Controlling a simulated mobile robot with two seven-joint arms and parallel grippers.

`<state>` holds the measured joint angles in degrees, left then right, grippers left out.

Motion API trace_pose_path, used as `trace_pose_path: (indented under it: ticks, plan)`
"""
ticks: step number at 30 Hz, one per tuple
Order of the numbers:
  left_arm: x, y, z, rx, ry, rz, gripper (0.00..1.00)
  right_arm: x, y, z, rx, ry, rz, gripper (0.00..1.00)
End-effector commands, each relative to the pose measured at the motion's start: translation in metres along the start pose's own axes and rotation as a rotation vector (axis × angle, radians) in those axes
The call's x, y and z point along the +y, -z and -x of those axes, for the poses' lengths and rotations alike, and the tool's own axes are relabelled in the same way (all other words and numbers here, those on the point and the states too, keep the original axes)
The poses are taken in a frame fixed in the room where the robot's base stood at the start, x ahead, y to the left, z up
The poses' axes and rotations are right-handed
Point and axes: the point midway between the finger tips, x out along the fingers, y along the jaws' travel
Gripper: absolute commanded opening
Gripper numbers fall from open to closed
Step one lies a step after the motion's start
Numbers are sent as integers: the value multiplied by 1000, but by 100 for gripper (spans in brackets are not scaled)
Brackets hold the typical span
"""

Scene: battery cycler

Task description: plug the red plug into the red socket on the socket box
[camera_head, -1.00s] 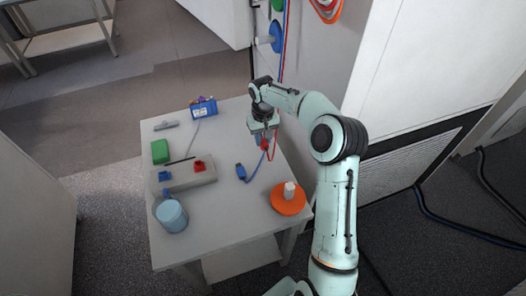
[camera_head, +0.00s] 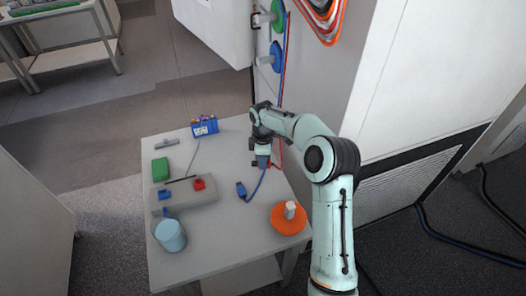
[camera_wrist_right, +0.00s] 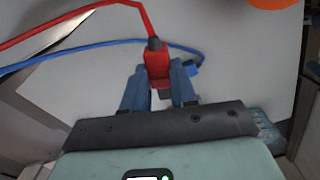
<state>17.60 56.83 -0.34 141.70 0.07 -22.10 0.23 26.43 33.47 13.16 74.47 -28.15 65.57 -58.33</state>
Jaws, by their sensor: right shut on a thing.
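The red plug (camera_wrist_right: 157,60) is between the blue fingers of my right gripper (camera_wrist_right: 160,86) in the wrist view, with its red cable running up and left. In the head view my right gripper (camera_head: 263,162) points down near the table's right side, and the plug is mostly hidden. The socket box (camera_head: 188,194) is a long grey block on the table, left of the gripper and apart from it. The red socket (camera_head: 199,184) is at its right end, facing up. The blue socket (camera_head: 165,195) is at its left end. My left gripper is not in view.
A blue plug (camera_head: 241,190) with a blue cable lies between the gripper and the box. An orange disc (camera_head: 281,222) with a white post stands at front right. A blue cup (camera_head: 170,237), green block (camera_head: 160,169) and blue bin (camera_head: 205,127) are also on the table (camera_head: 225,230).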

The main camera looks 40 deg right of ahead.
Motion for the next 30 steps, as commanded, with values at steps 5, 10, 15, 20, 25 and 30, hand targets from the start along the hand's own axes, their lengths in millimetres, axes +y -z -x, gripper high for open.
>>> trace_pose_path:
  ticks: [5, 10, 15, 20, 25, 30]
  plan:
    - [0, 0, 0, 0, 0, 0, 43, -2, -1, -29, 0, 4, 403, 0]
    - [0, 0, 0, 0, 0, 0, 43, -4, -1, -50, 2, 3, 720, 0]
    - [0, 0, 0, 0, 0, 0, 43, -5, -2, -62, 3, 3, 908, 0]
    - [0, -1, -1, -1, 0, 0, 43, -6, -2, -67, 3, 2, 968, 0]
    - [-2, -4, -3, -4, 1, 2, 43, -6, -2, -72, 3, 2, 971, 0]
    - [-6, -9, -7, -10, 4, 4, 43, -6, -2, -83, 3, 2, 970, 0]
